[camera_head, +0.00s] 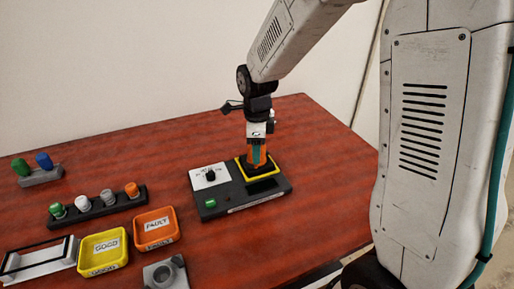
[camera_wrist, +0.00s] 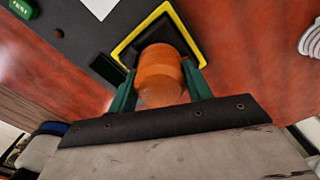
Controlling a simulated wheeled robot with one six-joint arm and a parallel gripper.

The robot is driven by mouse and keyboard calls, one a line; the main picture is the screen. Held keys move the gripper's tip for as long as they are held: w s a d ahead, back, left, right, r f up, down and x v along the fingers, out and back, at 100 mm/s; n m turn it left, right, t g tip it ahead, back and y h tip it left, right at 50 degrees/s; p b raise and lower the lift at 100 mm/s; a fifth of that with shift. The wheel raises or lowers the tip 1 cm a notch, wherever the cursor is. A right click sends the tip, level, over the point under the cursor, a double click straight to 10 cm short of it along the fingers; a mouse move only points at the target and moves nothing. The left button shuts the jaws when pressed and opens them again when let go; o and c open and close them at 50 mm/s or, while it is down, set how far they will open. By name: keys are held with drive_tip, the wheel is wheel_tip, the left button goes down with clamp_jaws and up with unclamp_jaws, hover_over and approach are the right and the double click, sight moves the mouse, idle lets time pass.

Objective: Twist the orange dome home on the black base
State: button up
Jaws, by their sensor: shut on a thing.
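The orange dome (camera_wrist: 160,75) is between the two green fingers of my gripper (camera_wrist: 159,88) in the wrist view. The black base (camera_wrist: 160,35) lies beyond it, inside a yellow square border. In the head view my gripper (camera_head: 258,155) points down over the base (camera_head: 262,171), with the orange dome (camera_head: 252,157) partly hidden by a finger. The dome appears upright on or just over the base; I cannot tell how far it is seated, as the contact is hidden.
The base is on a dark panel (camera_head: 240,198) with a white dial plate (camera_head: 209,176) and green button (camera_head: 210,203). To the left are a rack of several domes (camera_head: 98,207), a yellow GOOD tray (camera_head: 92,267) and an orange FAULT tray (camera_head: 154,243). Bare table (camera_head: 130,155) lies behind.

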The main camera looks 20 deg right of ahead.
drive_tip(key=shift+m, duration=1)
drive_tip(key=shift+m, duration=1.2)
drive_tip(key=shift+m, duration=1.2)
drive_tip(key=o, duration=1.2)
drive_tip(key=shift+r, duration=3)
